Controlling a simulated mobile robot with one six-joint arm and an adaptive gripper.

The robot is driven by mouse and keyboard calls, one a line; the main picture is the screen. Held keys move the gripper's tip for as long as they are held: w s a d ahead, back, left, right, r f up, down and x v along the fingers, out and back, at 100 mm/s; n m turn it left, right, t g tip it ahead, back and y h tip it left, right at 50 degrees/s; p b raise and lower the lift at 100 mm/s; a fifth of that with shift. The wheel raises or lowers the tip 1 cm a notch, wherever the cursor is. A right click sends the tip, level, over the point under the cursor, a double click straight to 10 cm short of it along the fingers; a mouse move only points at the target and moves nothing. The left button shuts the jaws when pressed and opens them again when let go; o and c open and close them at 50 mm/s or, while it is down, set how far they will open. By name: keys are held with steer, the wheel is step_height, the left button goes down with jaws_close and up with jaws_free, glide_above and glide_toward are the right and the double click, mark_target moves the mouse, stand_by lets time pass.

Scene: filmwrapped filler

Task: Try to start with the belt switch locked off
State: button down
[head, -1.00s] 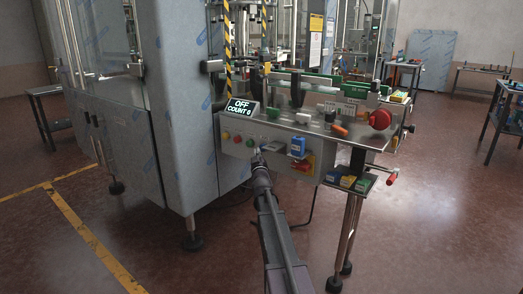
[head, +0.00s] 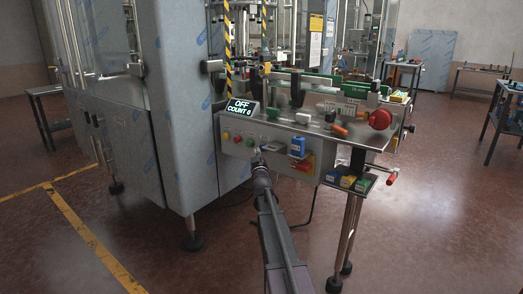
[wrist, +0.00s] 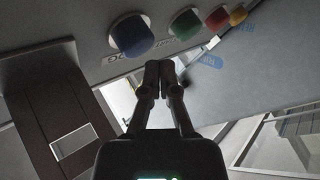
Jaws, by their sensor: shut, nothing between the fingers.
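The front panel (head: 228,160) of the machine carries a row of small buttons. A display (head: 242,106) above it reads "OFF" and "COUNT 0". A red and yellow switch (head: 305,164) sits at the panel's right, with a blue block (head: 298,146) in front of or just above it; I cannot tell whether the block locks it. My gripper (head: 259,158) is shut and empty, just in front of the panel, left of the switch. In the wrist view my gripper (wrist: 160,66) points near a blue button (wrist: 131,35), apart from it. A green button (wrist: 184,24) is beside it.
A red mushroom button (head: 380,119) stands at the tabletop's right end. A small tray below holds blue, yellow and green blocks (head: 347,181). A red-ended handle (head: 392,180) sticks out at right. Open floor (head: 430,225) lies to the right.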

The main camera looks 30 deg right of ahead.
steer(key=shift+d, duration=0.1)
stand_by(0.3)
steer(key=shift+w+d, duration=0.15)
steer(key=shift+d, duration=0.1)
steer(key=shift+w+d, duration=0.3)
steer(key=shift+d, duration=0.55)
stand_by(1.7)
steer(key=shift+a, duration=0.15)
steer(key=shift+s+a, duration=0.25)
steer(key=shift+a, duration=0.3)
steer(key=shift+s+a, duration=0.2)
steer(key=shift+a, duration=0.3)
steer(key=shift+a, duration=0.1)
steer(key=shift+s+a, duration=0.3)
steer(key=shift+a, duration=0.45)
steer(key=shift+s+a, duration=0.35)
steer(key=shift+a, duration=0.4)
steer(key=shift+s+a, duration=0.3)
steer(key=shift+a, duration=0.45)
